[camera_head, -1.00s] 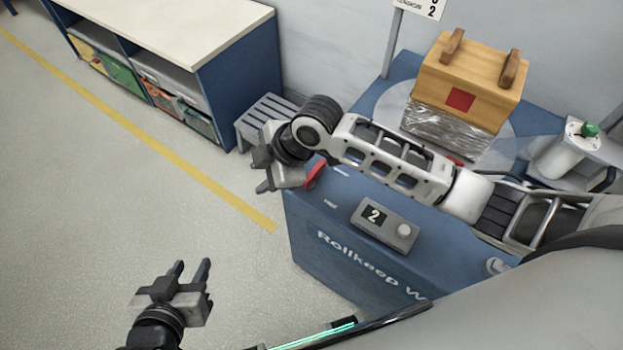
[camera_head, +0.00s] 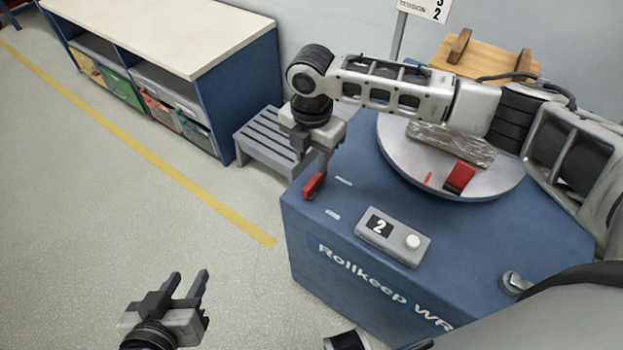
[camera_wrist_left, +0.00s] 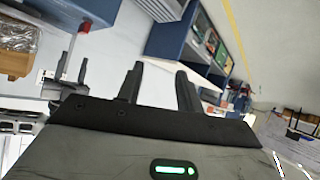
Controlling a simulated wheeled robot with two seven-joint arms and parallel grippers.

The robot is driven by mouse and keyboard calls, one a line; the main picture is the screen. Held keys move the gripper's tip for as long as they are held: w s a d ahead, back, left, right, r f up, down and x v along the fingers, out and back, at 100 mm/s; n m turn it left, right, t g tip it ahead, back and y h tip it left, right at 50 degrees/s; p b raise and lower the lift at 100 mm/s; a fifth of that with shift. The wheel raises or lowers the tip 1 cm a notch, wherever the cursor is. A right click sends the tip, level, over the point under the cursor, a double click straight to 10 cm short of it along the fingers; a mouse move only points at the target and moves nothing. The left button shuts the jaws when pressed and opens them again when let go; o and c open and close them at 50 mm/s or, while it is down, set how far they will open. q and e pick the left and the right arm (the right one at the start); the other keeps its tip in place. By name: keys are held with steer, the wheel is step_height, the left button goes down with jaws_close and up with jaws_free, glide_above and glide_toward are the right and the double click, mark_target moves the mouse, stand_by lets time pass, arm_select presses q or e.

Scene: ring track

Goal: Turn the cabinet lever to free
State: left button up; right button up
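The cabinet (camera_head: 309,228) is blue and carries the lever with a red grip (camera_head: 315,184) at its far left top corner. Two small pale marks lie on the top beside the lever. My right gripper (camera_head: 312,150) points down at the lever, close above the red grip. The arm and wrist partly hide the gripper's fingers, so I cannot tell whether they touch the lever. My left gripper (camera_head: 187,288) is open and empty over the floor, left of the cabinet. Its two fingers also show in the left wrist view (camera_wrist_left: 158,88).
A grey control box (camera_head: 393,237) shows 2. A grey slatted step (camera_head: 265,145) and shelf unit (camera_head: 165,35) stand behind left. Floor at left is clear.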

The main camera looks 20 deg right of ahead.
mark_target(311, 183)
step_height(311, 183, down, 8)
steer(key=shift+r+b, duration=0.1)
steer(key=shift+b, duration=0.35)
jaws_close()
